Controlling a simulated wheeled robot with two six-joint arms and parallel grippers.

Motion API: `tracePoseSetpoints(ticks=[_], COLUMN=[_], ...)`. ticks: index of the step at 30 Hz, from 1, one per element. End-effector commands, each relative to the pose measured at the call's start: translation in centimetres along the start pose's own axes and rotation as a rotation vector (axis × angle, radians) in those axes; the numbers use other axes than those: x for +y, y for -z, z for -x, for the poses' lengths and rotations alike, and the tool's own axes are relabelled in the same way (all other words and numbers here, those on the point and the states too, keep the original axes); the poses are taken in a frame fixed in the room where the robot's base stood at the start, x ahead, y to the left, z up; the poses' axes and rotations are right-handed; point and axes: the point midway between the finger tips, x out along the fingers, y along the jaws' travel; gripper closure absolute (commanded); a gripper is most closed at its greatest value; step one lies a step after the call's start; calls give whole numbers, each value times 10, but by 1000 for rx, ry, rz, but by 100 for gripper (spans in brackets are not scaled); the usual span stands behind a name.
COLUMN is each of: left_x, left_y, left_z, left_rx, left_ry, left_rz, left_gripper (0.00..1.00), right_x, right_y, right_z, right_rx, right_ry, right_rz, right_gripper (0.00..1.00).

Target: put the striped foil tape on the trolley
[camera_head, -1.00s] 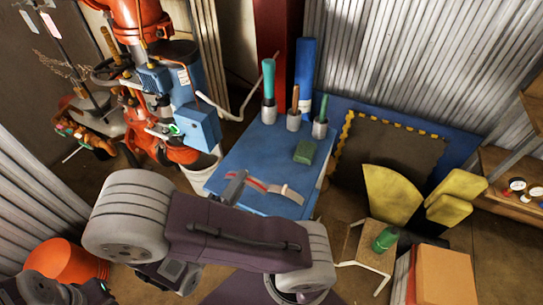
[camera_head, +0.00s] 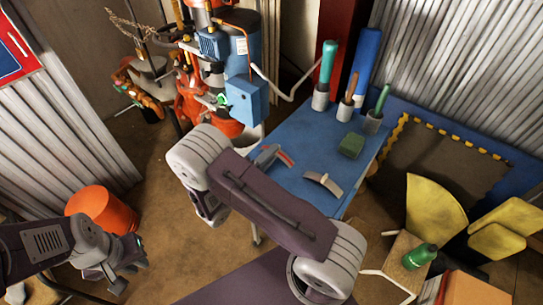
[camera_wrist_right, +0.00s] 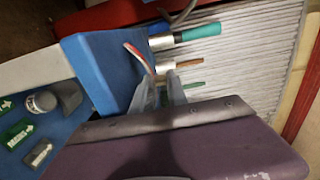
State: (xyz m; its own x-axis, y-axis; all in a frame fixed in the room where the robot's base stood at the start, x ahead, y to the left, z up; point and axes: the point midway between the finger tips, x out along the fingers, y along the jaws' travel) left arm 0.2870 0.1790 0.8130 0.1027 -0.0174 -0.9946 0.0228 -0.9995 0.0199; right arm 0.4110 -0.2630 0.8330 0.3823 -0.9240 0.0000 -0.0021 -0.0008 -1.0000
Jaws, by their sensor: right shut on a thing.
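A blue-topped table (camera_head: 300,145), possibly the trolley, stands at centre. My right gripper (camera_head: 266,156) is over its left part, its arm coming up from the lower right. A red-and-white strip (camera_head: 285,158), apparently the striped tape, is at its fingertips. In the right wrist view the strip (camera_wrist_right: 140,57) runs down to the shut fingers (camera_wrist_right: 163,92); their contact is partly hidden. A pale grey curved piece (camera_head: 322,183) lies on the table apart from the gripper. My left gripper (camera_head: 128,272) is at the lower left, away from the table; its jaw opening is unclear.
Cups with teal, brown and green handles (camera_head: 348,105) stand along the table's back, near a green block (camera_head: 351,146). An orange bucket (camera_head: 103,210) is at left. A stool with a green bottle (camera_head: 419,256) is at right. Floor is open left of the table.

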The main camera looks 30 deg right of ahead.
Motion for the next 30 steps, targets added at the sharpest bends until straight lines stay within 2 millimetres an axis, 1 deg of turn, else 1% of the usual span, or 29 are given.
tracePoseSetpoints(ticks=[5, 8, 9, 20, 21, 23, 26, 30], left_x=[0, 0, 0, 0, 0, 0, 0, 0], left_y=[0, 0, 0, 0, 0, 0, 0, 1], left_z=[1, 0, 0, 1, 2, 2, 4, 6], left_rx=[0, 0, 0, 0, 0, 0, 0, 0], left_ry=[0, 0, 0, 0, 0, 0, 0, 0], left_rz=[0, 0, 0, 0, 0, 0, 0, 0], left_gripper=[85, 85, 85, 85, 85, 85, 85, 85], right_x=[-1, 1, 1, -2, -2, -2, -2, -2], right_y=[0, 0, 0, 0, 0, -1, -1, -1], right_z=[0, 0, 0, 0, 3, 10, 28, 56], right_rx=[0, 0, 0, 0, -1, -4, -5, -5], right_ry=[0, 0, 0, 0, 0, 1, 1, 1], right_rz=[-2, -1, -1, -2, -2, -2, -2, -2], right_gripper=[100, 100, 73, 72, 72, 72, 72, 72])
